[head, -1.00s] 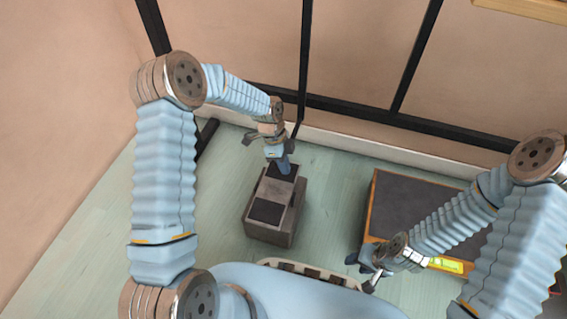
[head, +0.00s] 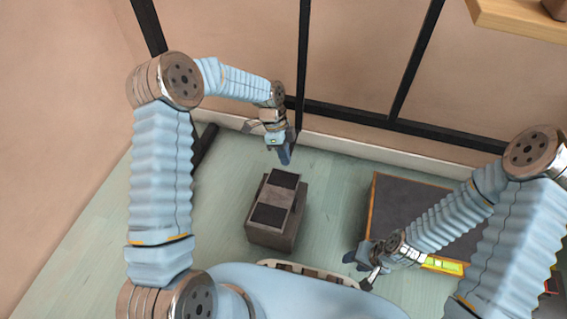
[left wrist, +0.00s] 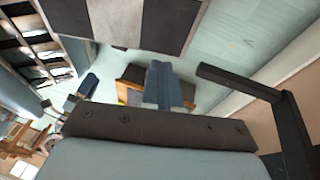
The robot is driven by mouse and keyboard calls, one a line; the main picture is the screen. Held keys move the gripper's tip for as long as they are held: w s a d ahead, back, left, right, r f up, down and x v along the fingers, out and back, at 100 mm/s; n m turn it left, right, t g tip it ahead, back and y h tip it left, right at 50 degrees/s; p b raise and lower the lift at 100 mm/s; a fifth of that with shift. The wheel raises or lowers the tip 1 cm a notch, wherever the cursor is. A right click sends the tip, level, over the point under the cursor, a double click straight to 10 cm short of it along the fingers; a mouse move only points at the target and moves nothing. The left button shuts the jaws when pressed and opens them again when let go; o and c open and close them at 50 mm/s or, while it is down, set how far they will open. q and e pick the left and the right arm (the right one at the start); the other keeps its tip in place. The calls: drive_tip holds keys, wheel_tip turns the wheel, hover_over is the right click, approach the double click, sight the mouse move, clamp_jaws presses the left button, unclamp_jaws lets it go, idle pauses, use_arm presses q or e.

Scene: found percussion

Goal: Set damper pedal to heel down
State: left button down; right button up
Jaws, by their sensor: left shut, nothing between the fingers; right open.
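The damper pedal (head: 277,199) is a grey-brown box on the floor. Its top plate has a dark far pad (head: 284,179) and a dark near pad (head: 269,214), with a grey band between them. Which way the plate tilts is hard to tell. My left gripper (head: 286,160) is shut and empty, just beyond the far pad and apart from it. In the left wrist view the shut fingers (left wrist: 165,85) show below the plate's two dark pads (left wrist: 170,20). My right gripper (head: 362,270) is open and empty, to the right of the pedal and nearer to me.
A low dark-topped box with orange edges (head: 400,200) stands right of the pedal, partly behind my right arm. A black frame (head: 340,110) runs along the back wall. A wooden shelf (head: 515,20) is at the top right. The floor left of the pedal is clear.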

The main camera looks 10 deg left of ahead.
use_arm(q)
drive_tip(key=v, duration=0.7)
drive_tip(key=shift+w+p, duration=0.3)
drive_tip(key=shift+p, duration=0.15)
use_arm(e)
drive_tip(key=shift+r, duration=0.55)
use_arm(q)
drive_tip(key=shift+s+f, duration=0.1)
drive_tip(key=shift+f, duration=0.05)
use_arm(e)
drive_tip(key=shift+s, duration=0.1)
